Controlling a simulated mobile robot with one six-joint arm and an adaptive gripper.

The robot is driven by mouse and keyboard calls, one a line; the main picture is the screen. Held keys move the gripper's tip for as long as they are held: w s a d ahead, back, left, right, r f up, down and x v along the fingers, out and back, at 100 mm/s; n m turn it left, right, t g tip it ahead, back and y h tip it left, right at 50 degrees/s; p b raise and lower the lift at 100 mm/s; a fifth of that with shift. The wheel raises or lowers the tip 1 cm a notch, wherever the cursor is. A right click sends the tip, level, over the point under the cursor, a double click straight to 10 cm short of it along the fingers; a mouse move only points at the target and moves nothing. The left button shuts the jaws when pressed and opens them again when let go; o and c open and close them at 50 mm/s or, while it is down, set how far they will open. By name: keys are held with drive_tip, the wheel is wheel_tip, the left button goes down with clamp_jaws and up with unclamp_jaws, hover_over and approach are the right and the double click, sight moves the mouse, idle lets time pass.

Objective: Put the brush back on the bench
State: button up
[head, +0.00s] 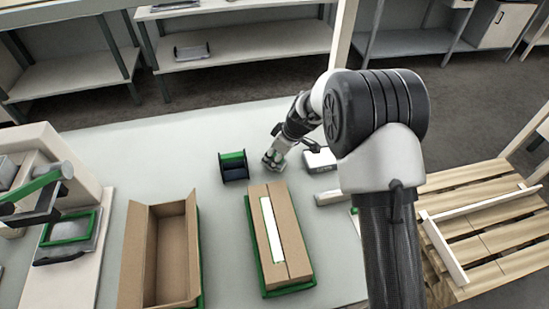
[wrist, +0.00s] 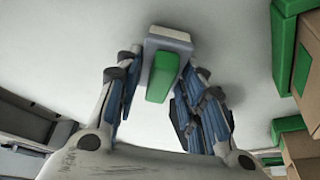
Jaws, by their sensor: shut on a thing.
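My gripper (head: 273,161) is low over the pale bench (head: 130,155), just right of a black and green holder. In the wrist view, my gripper (wrist: 165,90) is shut on the brush (wrist: 163,75), a small block with a pale grey end and a green body. The brush sits between the two fingers, its grey end pointing away from the palm. In the head view the fingers mostly hide it. I cannot tell whether it touches the bench.
The black and green holder (head: 233,167) stands left of my gripper. A white device (head: 319,160) is to its right. An open carton (head: 160,255) and a closed carton (head: 262,240) with a white strip stand nearer. A wooden pallet (head: 490,225) is at right. The bench's back left is clear.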

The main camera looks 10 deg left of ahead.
drive_tip(key=shift+f, duration=0.3)
drive_tip(key=o, duration=0.9)
drive_tip(key=shift+r, duration=0.1)
drive_tip(key=shift+o, duration=0.2)
drive_tip(key=shift+r, duration=0.1)
drive_tip(key=shift+r, duration=0.3)
drive_tip(key=p+v, duration=0.2)
drive_tip(key=v, duration=0.9)
drive_tip(key=shift+d+r+p, duration=0.2)
drive_tip(key=shift+p, duration=0.2)
drive_tip(key=shift+s, duration=0.1)
